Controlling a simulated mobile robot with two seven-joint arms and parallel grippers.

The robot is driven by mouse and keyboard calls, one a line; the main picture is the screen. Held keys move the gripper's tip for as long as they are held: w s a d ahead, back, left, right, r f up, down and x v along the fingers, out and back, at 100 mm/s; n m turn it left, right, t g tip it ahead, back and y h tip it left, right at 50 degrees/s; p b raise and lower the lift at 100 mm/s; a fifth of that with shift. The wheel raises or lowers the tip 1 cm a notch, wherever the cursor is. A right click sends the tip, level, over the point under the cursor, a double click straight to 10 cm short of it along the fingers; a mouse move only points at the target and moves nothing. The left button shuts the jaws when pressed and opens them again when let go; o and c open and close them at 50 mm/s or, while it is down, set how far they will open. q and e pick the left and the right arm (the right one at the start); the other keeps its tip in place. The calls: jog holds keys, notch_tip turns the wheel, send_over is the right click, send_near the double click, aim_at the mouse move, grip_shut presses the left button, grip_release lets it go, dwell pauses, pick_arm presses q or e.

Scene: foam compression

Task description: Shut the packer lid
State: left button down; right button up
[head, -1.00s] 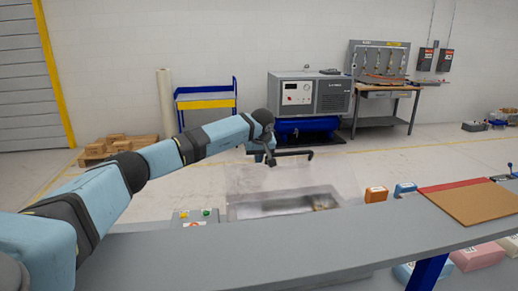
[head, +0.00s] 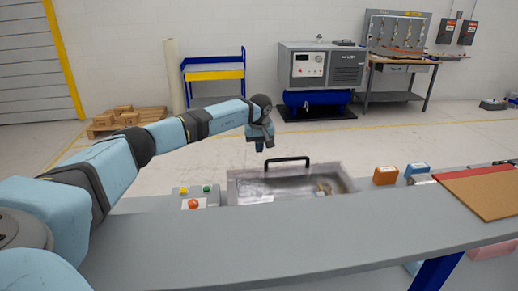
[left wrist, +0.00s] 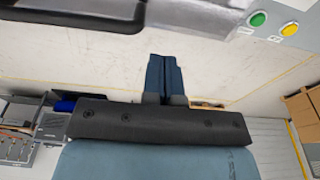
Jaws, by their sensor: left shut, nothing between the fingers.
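The packer (head: 232,188) is a metal box behind the grey bench. Its clear lid (head: 290,172) now lies low over the box, with a black bar handle (head: 287,160) along its far edge. I cannot tell whether the lid is fully seated. Something small and yellowish shows at the right inside the box, blurred. My left gripper (head: 264,147) is shut and empty, pointing down just beyond and left of the handle, apart from it. In the left wrist view the shut fingers (left wrist: 163,78) point at bare floor, and the handle (left wrist: 75,14) shows at top left. My right gripper is out of view.
A button panel (head: 197,197) stands left of the packer. The bench top (head: 270,240) in front is clear. Orange (head: 385,175) and blue (head: 416,170) blocks and a brown board (head: 490,190) lie to the right. Open floor lies behind the packer.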

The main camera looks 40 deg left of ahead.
pick_arm(q)
notch_tip(320, 180, up, 13)
jog(key=s+d+b, duration=0.1)
jog(key=s+b, duration=0.1)
jog(key=shift+d+r, duration=0.15)
jog(key=shift+w, duration=0.1)
notch_tip(320, 180, down, 13)
jog(key=w+a+p, duration=0.1)
jog(key=p, duration=0.1)
jog(key=shift+w+a, duration=0.15)
jog(key=shift+w, duration=0.1)
dwell(0.5)
